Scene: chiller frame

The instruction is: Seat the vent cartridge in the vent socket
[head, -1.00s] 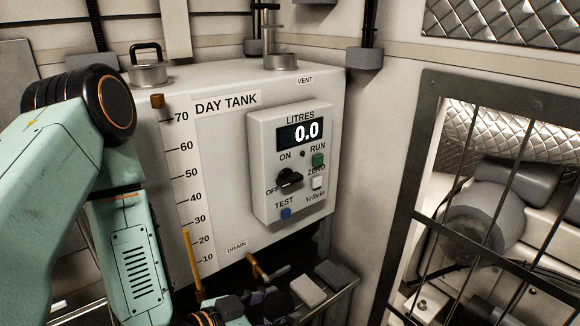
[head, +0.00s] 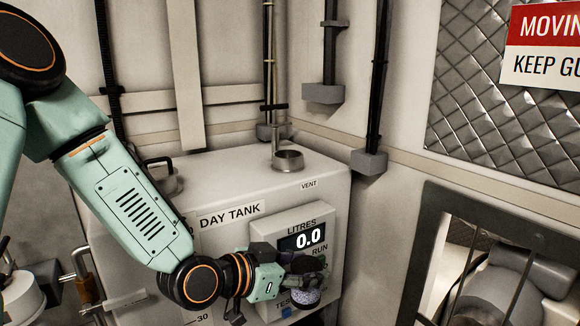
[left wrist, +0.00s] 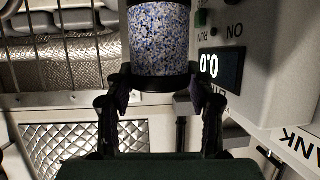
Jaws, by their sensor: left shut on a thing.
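The vent cartridge is a cylinder with blue-and-white speckled filling and dark bands. It shows in the left wrist view (left wrist: 158,38) and small in the head view (head: 306,298). My left gripper (head: 308,266) is shut on it; both fingers grip its dark band in the left wrist view (left wrist: 160,88). The gripper is in front of the meter panel and hides part of it. The vent socket (head: 288,161) is a round metal cup on top of the day tank, beside the VENT label, above and apart from the cartridge. My right gripper is not in view.
The day tank (head: 222,180) carries the meter panel (head: 324,222), reading 0.0. A handled lid (head: 163,178) is on the tank's top left. Pipes and brackets (head: 369,161) are on the walls behind. A barred guard frame (head: 434,215) stands at right. Space above the socket looks free.

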